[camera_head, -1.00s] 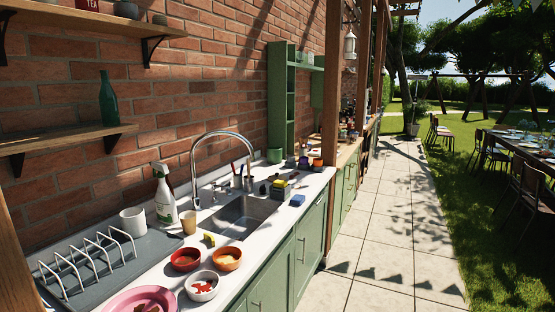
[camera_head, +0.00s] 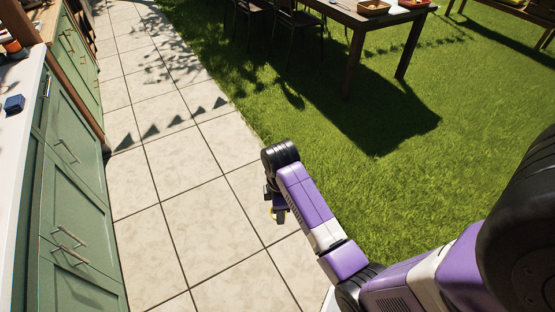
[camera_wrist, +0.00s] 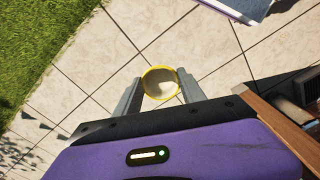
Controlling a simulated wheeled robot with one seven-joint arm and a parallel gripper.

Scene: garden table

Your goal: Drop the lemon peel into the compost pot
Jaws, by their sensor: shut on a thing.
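The lemon peel (camera_wrist: 160,83) is a hollow yellow-rimmed cup with a pale inside. My gripper (camera_wrist: 160,92) is shut on it in the wrist view, one grey finger on each side, with the open side facing the camera. In the head view my gripper (camera_head: 278,213) hangs over the stone paving, and a small bit of yellow (camera_head: 271,211) shows at the fingers. I cannot make out a compost pot in either view now.
Green cabinets (camera_head: 75,215) with a white counter (camera_head: 18,130) stand at the left. Stone paving (camera_head: 190,190) lies clear between them and the lawn (camera_head: 380,190). A dark dining table (camera_head: 350,15) with chairs stands at the top, bearing shallow containers (camera_head: 374,8).

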